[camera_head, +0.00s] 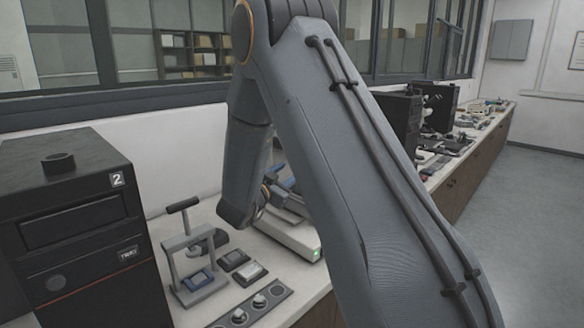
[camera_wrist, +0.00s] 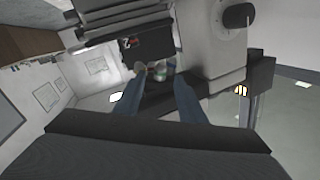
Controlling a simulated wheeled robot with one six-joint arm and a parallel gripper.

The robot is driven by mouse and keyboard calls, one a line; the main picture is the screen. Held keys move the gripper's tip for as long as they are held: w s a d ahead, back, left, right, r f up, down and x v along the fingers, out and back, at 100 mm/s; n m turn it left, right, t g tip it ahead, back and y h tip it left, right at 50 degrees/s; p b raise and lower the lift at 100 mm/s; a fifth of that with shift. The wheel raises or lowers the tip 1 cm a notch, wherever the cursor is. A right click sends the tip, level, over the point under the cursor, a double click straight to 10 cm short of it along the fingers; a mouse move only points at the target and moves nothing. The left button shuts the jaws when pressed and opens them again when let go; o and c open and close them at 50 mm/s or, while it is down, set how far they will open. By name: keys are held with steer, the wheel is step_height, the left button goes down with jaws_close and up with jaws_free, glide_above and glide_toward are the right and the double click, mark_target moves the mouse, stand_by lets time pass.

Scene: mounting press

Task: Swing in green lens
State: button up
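In the head view, my arm covers most of the gripper and the device, and no green lens is visible there.
In the head view, a black box marked 2 (camera_head: 75,215) stands at the left. A small lever press (camera_head: 190,255), dark pads (camera_head: 234,260) and a strip with knobs (camera_head: 252,306) sit beside it. A light base (camera_head: 292,234) with a green light is partly behind my arm.

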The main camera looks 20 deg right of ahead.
steer(key=shift+p+x, duration=0.5)
steer(key=shift+x, duration=1.5)
jaws_close()
